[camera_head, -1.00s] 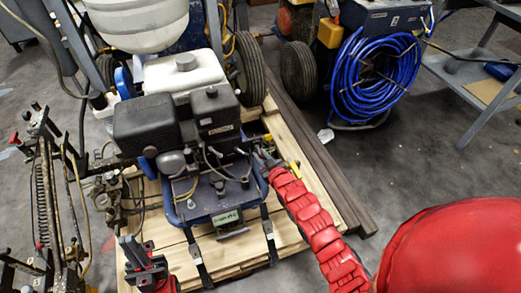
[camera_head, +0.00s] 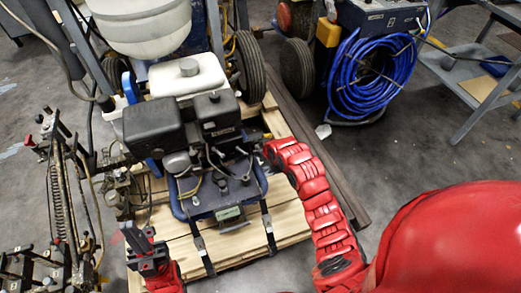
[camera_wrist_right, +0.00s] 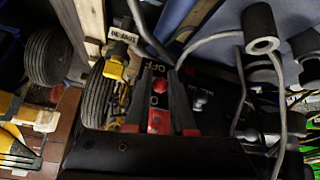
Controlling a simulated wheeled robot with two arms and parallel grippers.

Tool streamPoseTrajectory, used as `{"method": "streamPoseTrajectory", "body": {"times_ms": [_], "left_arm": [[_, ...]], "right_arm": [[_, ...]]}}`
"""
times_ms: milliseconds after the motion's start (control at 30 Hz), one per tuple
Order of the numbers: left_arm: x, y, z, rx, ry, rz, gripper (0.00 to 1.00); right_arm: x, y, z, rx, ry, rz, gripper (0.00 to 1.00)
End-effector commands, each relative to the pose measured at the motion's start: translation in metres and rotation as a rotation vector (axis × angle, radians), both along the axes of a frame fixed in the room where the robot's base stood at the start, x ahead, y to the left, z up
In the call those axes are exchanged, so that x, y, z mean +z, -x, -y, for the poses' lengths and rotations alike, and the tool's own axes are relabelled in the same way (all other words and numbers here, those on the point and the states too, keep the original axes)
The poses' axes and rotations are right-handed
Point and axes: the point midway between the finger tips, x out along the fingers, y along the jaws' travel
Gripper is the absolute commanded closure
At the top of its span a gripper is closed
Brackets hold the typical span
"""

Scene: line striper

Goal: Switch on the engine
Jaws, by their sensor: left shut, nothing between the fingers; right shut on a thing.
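The engine (camera_head: 180,125), with a black cover and a white tank, sits on a blue frame over a wooden pallet. In the right wrist view a red switch (camera_wrist_right: 158,121) sits on a black panel, with an "OFF" label (camera_wrist_right: 155,70) above it. My right gripper (camera_wrist_right: 156,76) has its dark fingers on either side of the switch and is shut on it. In the head view my red right arm reaches the engine's right side, where its fingertips are hidden. My left gripper (camera_head: 143,243) is shut and empty, low in front of the machine, left of the frame.
A spring-and-hose assembly (camera_head: 65,215) stands at the left, close to my left gripper. A coiled blue hose (camera_head: 370,75) hangs on another machine behind. A grey metal table (camera_head: 470,70) is at the upper right.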

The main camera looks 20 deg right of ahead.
Motion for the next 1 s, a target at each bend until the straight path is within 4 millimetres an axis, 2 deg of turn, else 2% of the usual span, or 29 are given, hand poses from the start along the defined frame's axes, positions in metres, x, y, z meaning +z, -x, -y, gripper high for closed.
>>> {"method": "streamPoseTrajectory", "body": {"times_ms": [33, 400, 433, 567, 600, 867, 1000], "left_arm": [[0.0008, 0.0, 0.0, 0.0, 0.0, 0.0, 1.0], [0.0007, 0.0, 0.0, 0.0, 0.0, 0.0, 1.0], [0.0007, 0.0, 0.0, 0.0, 0.0, 0.0, 1.0], [0.0007, 0.0, 0.0, 0.0, 0.0, 0.0, 1.0], [0.0006, 0.0, 0.0, 0.0, 0.0, 0.0, 1.0], [0.0007, 0.0, 0.0, 0.0, 0.0, 0.0, 1.0], [0.0024, 0.0, 0.0, 0.0, 0.0, 0.0, 1.0]], "right_arm": [[0.0053, -0.0036, -0.0005, 0.001, 0.0, 0.009, 1.0], [0.0058, -0.0043, -0.0007, 0.002, 0.001, 0.009, 1.0], [0.0059, -0.0044, -0.0007, 0.002, 0.001, 0.009, 0.74], [0.0048, -0.0035, -0.0006, 0.001, 0.001, 0.007, 0.51], [0.0044, -0.0032, -0.0005, 0.001, 0.001, 0.005, 0.48], [0.0029, -0.0018, -0.0002, 0.001, 0.001, 0.0, 0.48], [0.0086, 0.0024, 0.0008, 0.002, 0.001, 0.0, 0.48]]}}
